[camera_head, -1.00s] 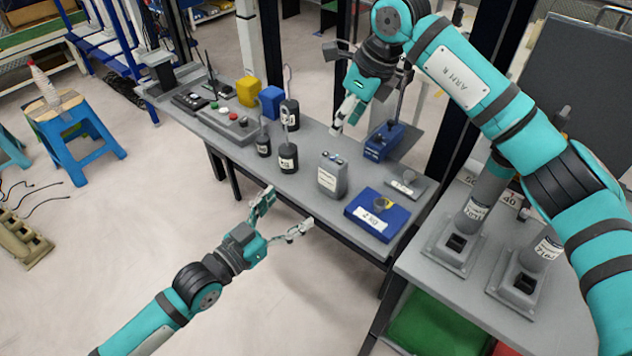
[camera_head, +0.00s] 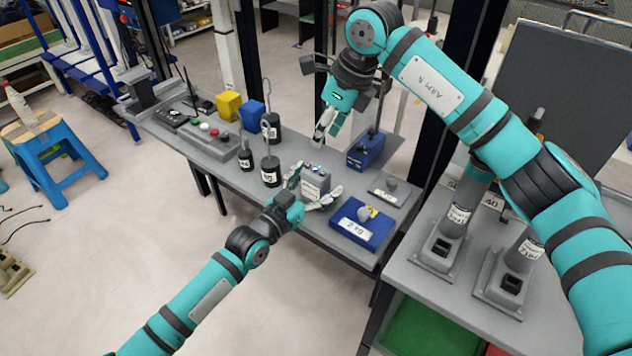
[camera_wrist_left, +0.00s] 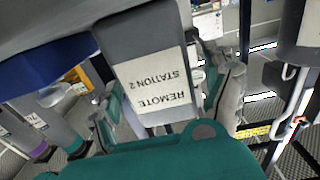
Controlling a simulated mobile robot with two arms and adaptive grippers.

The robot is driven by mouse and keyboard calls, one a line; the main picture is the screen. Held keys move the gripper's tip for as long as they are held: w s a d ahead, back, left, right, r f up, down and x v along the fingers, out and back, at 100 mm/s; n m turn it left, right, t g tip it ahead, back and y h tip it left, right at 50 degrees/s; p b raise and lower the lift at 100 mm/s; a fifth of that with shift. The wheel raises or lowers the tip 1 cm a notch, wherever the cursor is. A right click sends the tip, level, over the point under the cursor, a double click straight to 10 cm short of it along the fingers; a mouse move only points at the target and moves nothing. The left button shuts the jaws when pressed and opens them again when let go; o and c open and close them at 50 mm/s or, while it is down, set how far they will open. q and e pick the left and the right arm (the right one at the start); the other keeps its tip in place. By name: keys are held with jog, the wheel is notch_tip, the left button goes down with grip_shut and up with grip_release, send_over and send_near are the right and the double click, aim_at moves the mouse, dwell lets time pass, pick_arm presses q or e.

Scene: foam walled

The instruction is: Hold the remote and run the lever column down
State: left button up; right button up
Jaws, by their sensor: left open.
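The remote (camera_head: 317,180) is a grey box with small buttons on top, standing on the grey bench. In the left wrist view, its label reads "REMOTE STATION 2" (camera_wrist_left: 158,85). My left gripper (camera_head: 313,187) is open at the remote, with one finger on either side of it; I cannot tell whether they touch it. My right gripper (camera_head: 326,128) hangs above the bench behind the remote, apart from it; its finger opening is unclear. A blue box (camera_head: 364,154) with an upright rod stands to its right. Two grey columns (camera_head: 458,213) stand on square bases on the right table.
A blue 2 kg block (camera_head: 360,226) lies right of the remote. Black weights with upright stems (camera_head: 270,170) stand to its left. A button panel (camera_head: 208,146) and yellow and blue blocks (camera_head: 228,105) are farther left.

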pick_arm(q)
jog(key=c, duration=1.3)
pick_arm(e)
jog(key=shift+c, duration=0.2)
pick_arm(q)
jog(key=shift+c, duration=0.2)
pick_arm(e)
grip_shut()
dwell(0.3)
